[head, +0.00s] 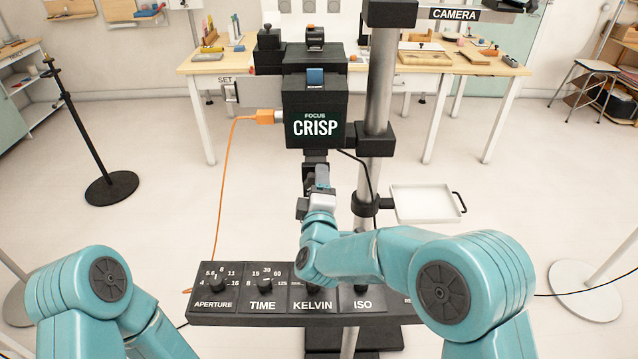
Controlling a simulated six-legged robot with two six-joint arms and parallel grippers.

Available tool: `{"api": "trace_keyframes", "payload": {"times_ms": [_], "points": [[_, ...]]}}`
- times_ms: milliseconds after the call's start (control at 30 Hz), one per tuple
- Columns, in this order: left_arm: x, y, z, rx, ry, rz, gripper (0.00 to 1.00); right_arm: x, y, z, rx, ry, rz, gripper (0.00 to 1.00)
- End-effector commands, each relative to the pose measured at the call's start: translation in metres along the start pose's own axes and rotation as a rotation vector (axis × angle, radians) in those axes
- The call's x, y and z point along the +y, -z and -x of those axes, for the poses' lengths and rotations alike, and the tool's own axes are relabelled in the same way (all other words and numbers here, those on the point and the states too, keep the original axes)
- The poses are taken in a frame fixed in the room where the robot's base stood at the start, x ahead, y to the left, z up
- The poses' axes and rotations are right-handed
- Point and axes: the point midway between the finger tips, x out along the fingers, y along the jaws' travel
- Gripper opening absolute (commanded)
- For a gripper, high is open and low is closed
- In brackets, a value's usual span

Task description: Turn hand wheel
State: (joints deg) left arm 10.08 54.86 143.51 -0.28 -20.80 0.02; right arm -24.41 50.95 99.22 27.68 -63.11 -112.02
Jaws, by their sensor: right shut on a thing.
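My right arm reaches in from the right, and its gripper (320,182) is in front of the black column under the camera box. It is shut on a small dark part there, which I take for the hand wheel. The gripper and wrist hide most of that part, so its rim and angle cannot be made out. The black camera box (316,100) above it reads FOCUS CRISP. My left arm shows only at the lower left; its gripper is out of view.
A black dial panel (240,305) marked APERTURE, TIME, KELVIN and ISO stands below, partly covered by my right arm. A metal post (379,85) rises right of the box. A white tray (424,204) sits further right. An orange cable (229,180) hangs left. A workbench (470,66) stands behind.

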Motion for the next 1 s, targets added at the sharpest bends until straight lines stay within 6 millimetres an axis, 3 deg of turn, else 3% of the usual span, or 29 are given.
{"api": "trace_keyframes", "payload": {"times_ms": [667,700,767,1000], "points": [[0.0008,-0.0001,0.0023,0.0,0.0,0.0,0.79,0.0015,0.0027,0.0003,0.007,-0.003,0.066,0.28],[0.0008,-0.0001,0.0023,0.0,0.0,0.0,0.79,0.0015,0.0027,0.0003,0.007,-0.003,0.066,0.61],[0.0008,-0.0001,0.0023,0.0,0.0,0.0,0.79,0.0014,0.0025,0.0003,0.006,-0.003,0.066,0.79],[0.0008,0.0,0.0022,0.0,0.0,0.0,0.79,0.0006,0.0012,0.0002,0.003,-0.001,0.065,0.79]]}}
